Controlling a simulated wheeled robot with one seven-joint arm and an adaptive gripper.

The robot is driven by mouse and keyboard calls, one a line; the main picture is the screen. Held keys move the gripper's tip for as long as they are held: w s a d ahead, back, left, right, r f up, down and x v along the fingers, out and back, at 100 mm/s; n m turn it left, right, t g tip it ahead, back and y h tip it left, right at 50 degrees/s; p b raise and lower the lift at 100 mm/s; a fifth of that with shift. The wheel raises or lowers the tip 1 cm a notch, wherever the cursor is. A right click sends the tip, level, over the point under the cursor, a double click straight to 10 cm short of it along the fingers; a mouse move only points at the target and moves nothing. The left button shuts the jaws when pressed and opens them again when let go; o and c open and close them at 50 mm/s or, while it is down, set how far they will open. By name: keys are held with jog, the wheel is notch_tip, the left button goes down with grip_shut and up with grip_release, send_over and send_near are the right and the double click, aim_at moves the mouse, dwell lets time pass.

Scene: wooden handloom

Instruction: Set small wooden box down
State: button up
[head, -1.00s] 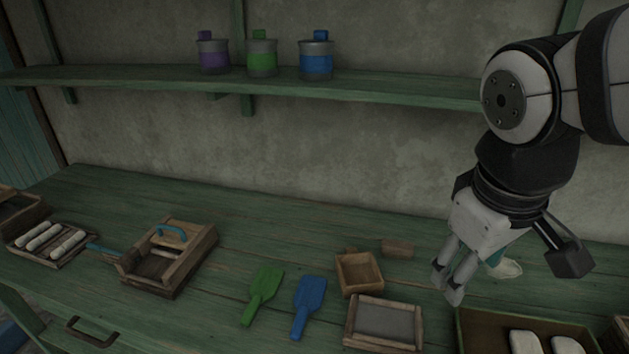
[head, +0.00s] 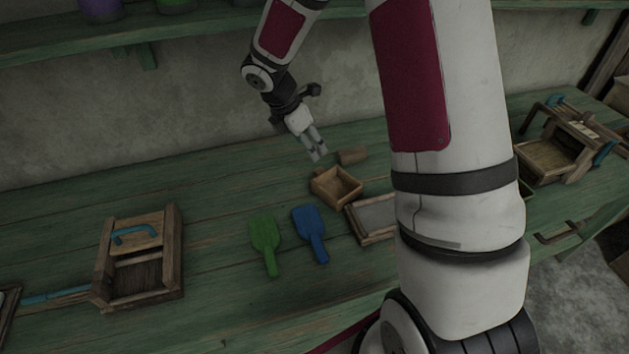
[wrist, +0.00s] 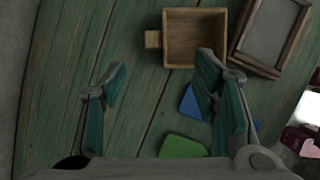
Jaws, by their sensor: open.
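The small wooden box (head: 343,190), square and open-topped, sits upright on the green table and looks empty. In the wrist view the box (wrist: 194,39) is at the top, with a short wooden tab on its left side. My gripper (head: 317,154) hangs just above and behind the box in the head view. In the wrist view my gripper (wrist: 162,72) is open, its teal-padded fingers spread with nothing between them. The right fingertip overlaps the box's lower edge in the picture. I cannot tell how high the fingertips are above it.
A wooden block (head: 352,155) lies behind the box. A framed grey screen (head: 374,216) is close on its right. Green (head: 265,237) and blue (head: 306,223) scoops lie in front and left. A wooden tray with a blue handle (head: 136,234) stands farther left. Table between is clear.

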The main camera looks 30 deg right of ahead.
aim_at(320, 172)
jog(key=x, duration=0.9)
jog(key=a+x, duration=0.1)
jog(key=x, duration=0.4)
jog(key=shift+w+d+f, duration=0.15)
jog(key=shift+w+f, duration=0.2)
jog(key=shift+w, duration=0.05)
grip_shut()
jog(key=shift+r, duration=0.15)
